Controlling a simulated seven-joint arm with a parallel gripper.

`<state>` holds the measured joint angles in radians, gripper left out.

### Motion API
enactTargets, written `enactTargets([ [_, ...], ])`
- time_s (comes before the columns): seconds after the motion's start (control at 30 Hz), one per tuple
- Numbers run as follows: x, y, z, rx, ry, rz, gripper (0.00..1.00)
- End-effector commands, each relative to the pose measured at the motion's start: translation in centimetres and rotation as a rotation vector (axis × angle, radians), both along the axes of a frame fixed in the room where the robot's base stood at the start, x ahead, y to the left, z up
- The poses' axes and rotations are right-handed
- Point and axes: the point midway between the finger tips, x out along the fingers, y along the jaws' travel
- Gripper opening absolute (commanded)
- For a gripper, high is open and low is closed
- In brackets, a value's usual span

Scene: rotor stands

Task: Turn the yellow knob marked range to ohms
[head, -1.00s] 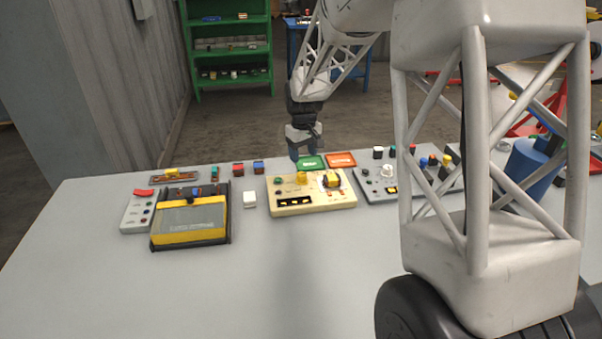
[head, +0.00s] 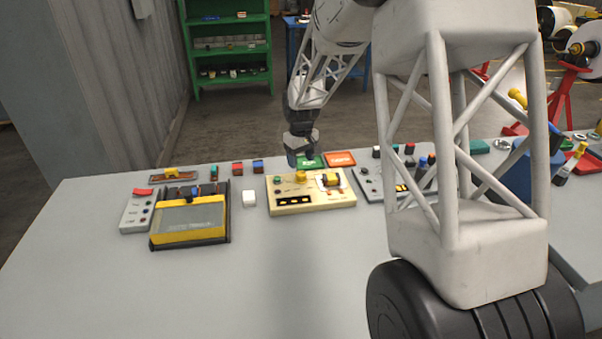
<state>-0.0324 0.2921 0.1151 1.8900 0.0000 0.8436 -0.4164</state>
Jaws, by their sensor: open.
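A cream control panel (head: 285,211) lies on the grey table. It carries two yellow knobs: one near its middle back (head: 300,176) and a larger one on a white dial (head: 331,181) at its right. The lettering is too small to read, so I cannot tell which is marked range. My gripper (head: 300,163) is open and empty, pointing down just behind and above the middle knob. I cannot see contact with either knob. The fingertips are small and partly dark against the panel's back edge.
A green tray (head: 314,162) and an orange tray (head: 340,158) lie behind the panel. A grey panel (head: 368,187) is to the right, partly behind my arm. The table front is clear.

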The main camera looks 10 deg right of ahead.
Motion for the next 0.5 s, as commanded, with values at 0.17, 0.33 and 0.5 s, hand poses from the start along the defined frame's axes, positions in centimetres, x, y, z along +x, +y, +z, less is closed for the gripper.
enactTargets([
  [0.17,-0.1,0.0,-2.3,0.000,0.003,0.000,0.61],
  [0.33,0.0,0.0,-4.2,0.000,0.001,0.000,0.61],
  [0.5,0.0,0.0,-5.4,0.000,0.002,0.000,0.61],
])
